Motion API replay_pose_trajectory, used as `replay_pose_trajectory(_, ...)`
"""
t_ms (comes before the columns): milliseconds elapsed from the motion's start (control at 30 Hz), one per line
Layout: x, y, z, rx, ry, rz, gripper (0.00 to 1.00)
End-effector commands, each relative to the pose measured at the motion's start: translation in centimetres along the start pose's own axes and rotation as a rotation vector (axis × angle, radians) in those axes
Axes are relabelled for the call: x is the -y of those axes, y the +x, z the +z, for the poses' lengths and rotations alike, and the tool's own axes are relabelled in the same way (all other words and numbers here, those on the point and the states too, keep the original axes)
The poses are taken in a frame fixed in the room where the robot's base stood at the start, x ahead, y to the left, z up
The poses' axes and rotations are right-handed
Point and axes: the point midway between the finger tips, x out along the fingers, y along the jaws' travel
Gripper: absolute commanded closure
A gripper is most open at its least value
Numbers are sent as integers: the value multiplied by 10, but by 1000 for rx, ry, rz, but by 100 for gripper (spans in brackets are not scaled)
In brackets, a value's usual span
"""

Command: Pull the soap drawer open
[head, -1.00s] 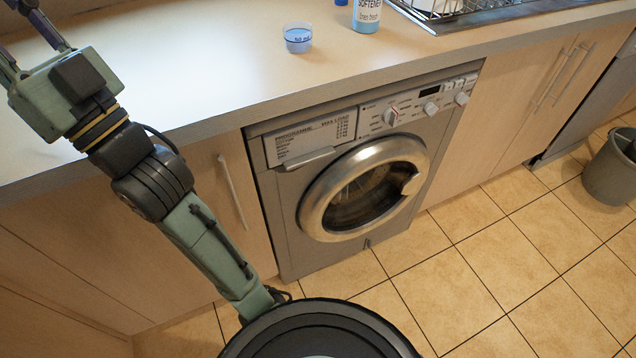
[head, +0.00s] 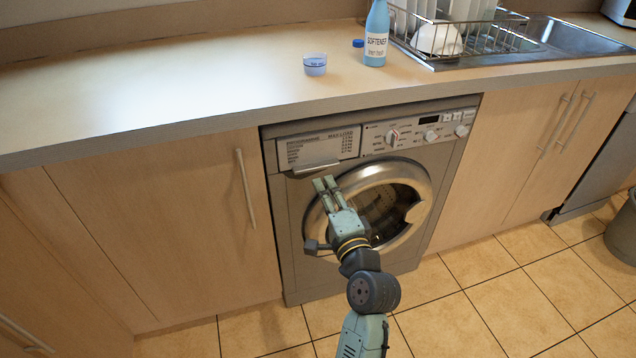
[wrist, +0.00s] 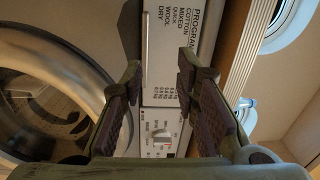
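The soap drawer (head: 318,148) is the pale labelled panel at the top left of the grey washing machine (head: 290,235). It looks shut, flush with the front, with a lip handle (head: 314,168) along its bottom edge. My gripper (head: 325,182) is just below that lip in the head view, in front of the door's upper left rim. In the wrist view my gripper (wrist: 160,62) is open, its two fingers apart with nothing between them. The drawer's printed front (wrist: 178,32) shows beyond and between the fingertips. I see no contact with the handle.
The round door (head: 400,215) bulges out beside my gripper. The worktop edge (head: 230,118) overhangs above the drawer. A measuring cup (head: 315,66) and a softener bottle (head: 376,38) stand on the worktop. The tiled floor (head: 450,325) in front is clear.

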Motion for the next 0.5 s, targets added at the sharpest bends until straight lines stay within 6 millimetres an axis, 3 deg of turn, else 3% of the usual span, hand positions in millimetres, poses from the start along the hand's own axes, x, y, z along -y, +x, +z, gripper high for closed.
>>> replay_pose_trajectory(67, -16, -10, -11, -16, 46, 30, 72)
replay_pose_trajectory(167, -20, -9, -15, -18, 67, 40, 72)
replay_pose_trajectory(500, -20, 50, -15, -16, 65, 38, 72)
